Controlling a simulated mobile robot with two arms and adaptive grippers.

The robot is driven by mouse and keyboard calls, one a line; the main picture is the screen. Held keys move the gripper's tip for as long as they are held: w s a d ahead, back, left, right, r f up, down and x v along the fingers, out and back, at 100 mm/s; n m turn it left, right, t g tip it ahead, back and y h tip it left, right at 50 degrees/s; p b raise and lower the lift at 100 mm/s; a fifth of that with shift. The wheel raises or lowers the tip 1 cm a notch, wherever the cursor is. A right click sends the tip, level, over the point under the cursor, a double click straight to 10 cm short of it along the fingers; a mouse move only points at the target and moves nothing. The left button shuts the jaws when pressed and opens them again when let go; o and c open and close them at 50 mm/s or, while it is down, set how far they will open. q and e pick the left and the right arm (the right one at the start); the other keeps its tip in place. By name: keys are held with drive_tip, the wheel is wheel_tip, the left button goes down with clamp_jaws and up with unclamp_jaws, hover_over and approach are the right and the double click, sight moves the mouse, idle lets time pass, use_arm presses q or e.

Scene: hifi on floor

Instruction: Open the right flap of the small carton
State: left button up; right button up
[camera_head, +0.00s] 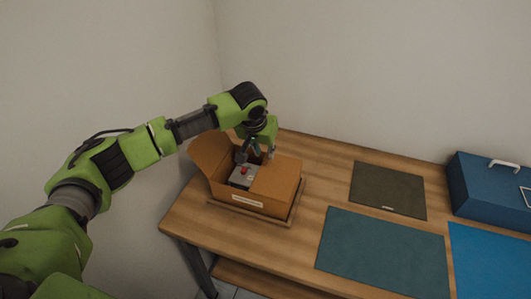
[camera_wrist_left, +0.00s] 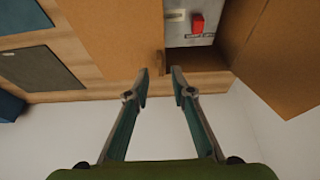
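The small carton (camera_head: 235,196) stands on the wooden table with a pale label on its front. Its left flap (camera_head: 209,153) stands open, tilted outward; it also shows in the left wrist view (camera_wrist_left: 283,60). The right flap (camera_head: 279,180) lies flat over the right half of the opening; in the left wrist view the flap (camera_wrist_left: 115,35) has a small tab (camera_wrist_left: 160,62) on its edge. My left gripper (camera_head: 256,153) is over the carton, fingers apart and empty. In the left wrist view its fingertips (camera_wrist_left: 158,75) lie either side of the tab; contact cannot be told. My right gripper is out of view.
A grey device with a red button (camera_head: 242,175) sits inside the carton. A thin board edge (camera_head: 296,204) shows under the carton. To the right lie a dark mat (camera_head: 388,189), a teal mat (camera_head: 382,252), a blue mat (camera_head: 490,262) and a blue toolbox (camera_head: 485,193). Walls stand behind.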

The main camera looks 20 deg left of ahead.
sight(266, 157)
use_arm(q)
drive_tip(key=shift+x, duration=1.15)
drive_tip(key=shift+f, duration=0.35)
drive_tip(key=shift+w+f, duration=0.15)
drive_tip(key=shift+f, duration=0.1)
clamp_jaws()
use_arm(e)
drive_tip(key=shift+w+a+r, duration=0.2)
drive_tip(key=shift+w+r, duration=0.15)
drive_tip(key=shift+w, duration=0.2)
